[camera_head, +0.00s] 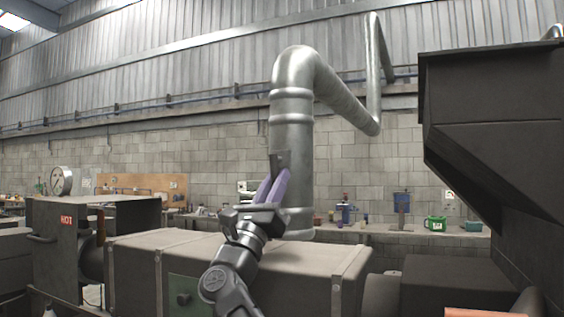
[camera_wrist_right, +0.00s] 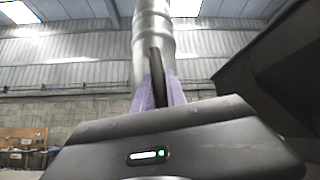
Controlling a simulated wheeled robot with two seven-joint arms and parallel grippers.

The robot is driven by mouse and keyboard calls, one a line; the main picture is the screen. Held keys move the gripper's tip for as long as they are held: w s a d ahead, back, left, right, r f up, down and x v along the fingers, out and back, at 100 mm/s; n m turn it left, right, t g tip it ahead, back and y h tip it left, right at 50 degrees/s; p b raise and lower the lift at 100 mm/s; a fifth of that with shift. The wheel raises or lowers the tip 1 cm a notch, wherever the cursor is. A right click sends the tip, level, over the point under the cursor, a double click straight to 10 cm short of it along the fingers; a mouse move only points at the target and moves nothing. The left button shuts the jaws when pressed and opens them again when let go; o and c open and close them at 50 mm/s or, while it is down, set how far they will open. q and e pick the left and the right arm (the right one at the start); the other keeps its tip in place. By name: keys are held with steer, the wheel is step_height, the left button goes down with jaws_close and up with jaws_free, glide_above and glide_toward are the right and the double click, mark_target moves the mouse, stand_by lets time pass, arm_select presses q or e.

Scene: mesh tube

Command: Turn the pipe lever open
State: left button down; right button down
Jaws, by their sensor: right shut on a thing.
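The metal pipe (camera_head: 292,135) rises from the top of a long box-like duct and bends over to the right. A dark lever (camera_head: 279,160) sits on the near side of its upright part. My right gripper (camera_head: 275,179) reaches up to it from below, with its purple fingers at the lever's lower part. In the right wrist view the dark, narrow lever (camera_wrist_right: 157,72) stands upright between the two purple fingers (camera_wrist_right: 158,94), with the pipe (camera_wrist_right: 152,30) behind it. The gripper is shut on the lever. My left gripper is not in view.
The long duct (camera_head: 225,262) lies under my right arm. A dark hopper (camera_head: 493,130) overhangs at the right. A dark box marked HOT (camera_head: 68,235) stands at the left. A bench (camera_head: 385,232) with small items runs along the back wall.

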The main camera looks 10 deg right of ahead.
steer(key=m+g+h+p, duration=0.1)
steer(key=m+g+p, duration=0.1)
steer(key=shift+w+a+m+h, duration=0.2)
steer(key=shift+a+m+h, duration=0.05)
steer(key=shift+m+h, duration=0.15)
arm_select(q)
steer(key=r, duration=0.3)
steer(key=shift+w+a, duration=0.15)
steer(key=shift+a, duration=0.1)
arm_select(e)
steer(key=shift+m, duration=0.3)
steer(key=shift+f, duration=0.1)
steer(key=c, duration=1.3)
jaws_free()
steer(key=shift+c, duration=0.2)
